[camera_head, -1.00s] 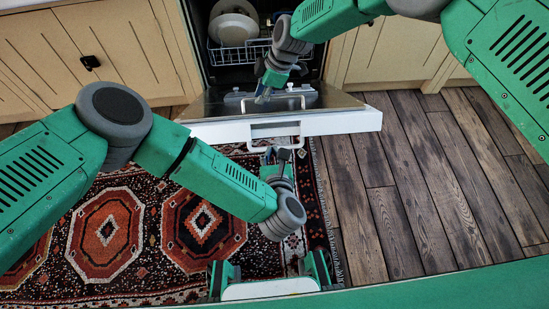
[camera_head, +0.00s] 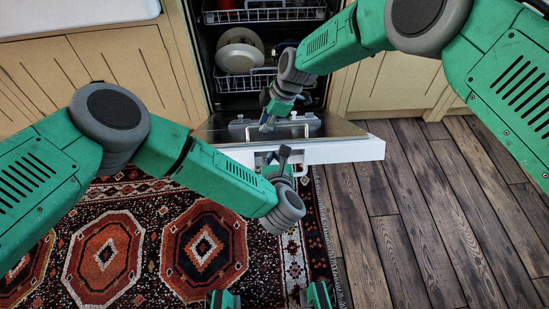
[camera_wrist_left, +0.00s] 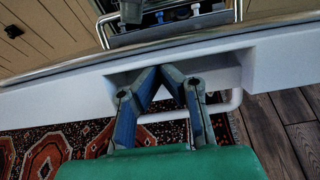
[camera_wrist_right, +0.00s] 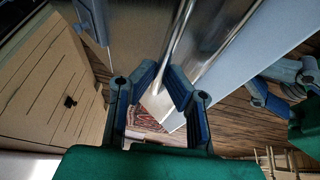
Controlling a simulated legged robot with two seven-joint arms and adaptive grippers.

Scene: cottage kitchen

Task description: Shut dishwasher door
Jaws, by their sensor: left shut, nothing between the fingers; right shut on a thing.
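The dishwasher door (camera_head: 345,151) hangs folded down and open, its white front edge toward me and its metal inner face up. My right gripper (camera_head: 268,122) is over the door's inner side by a metal bar (camera_head: 306,130). Its fingers (camera_wrist_right: 160,88) are shut on part of the door; which part I cannot tell. My left gripper (camera_head: 283,156) is in front of the door's white edge. Its fingers meet at the tips in the left wrist view (camera_wrist_left: 172,72), empty, in front of the recess above the white handle (camera_wrist_left: 235,102).
The dishwasher's lower rack (camera_head: 238,82) holds plates (camera_head: 238,57); an upper rack (camera_head: 265,12) shows above. Beige cabinets (camera_head: 400,75) flank it. A patterned rug (camera_head: 100,250) lies at left. The wooden floor (camera_head: 430,220) at right is clear.

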